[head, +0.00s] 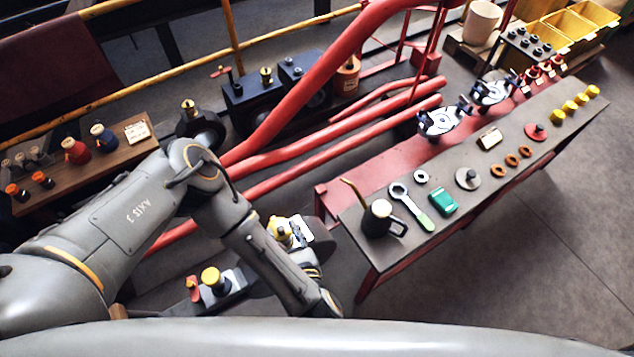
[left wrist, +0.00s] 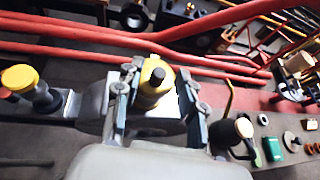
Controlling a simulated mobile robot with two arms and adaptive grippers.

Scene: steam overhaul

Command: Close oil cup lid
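A yellow oil cup with a dark knob on top (left wrist: 154,92) is in the middle of the left wrist view; its yellow part also shows in the head view (head: 279,231). I cannot tell how far its lid is open. My left gripper (left wrist: 160,85) is open, with one finger on each side of the cup and gaps between them. In the head view the left gripper (head: 296,232) is small and partly hidden by my arm. A second cup with a round yellow top (head: 210,276) stands to the left; it also shows in the left wrist view (left wrist: 20,78). My right gripper is not in view.
A red lever (head: 193,287) stands beside the second cup. A bench (head: 455,208) at right holds an oil can (head: 379,220), a wrench (head: 410,206), a green box (head: 443,202) and small parts. Red pipes (head: 330,146) run behind the cup. A wooden shelf (head: 92,172) is at left.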

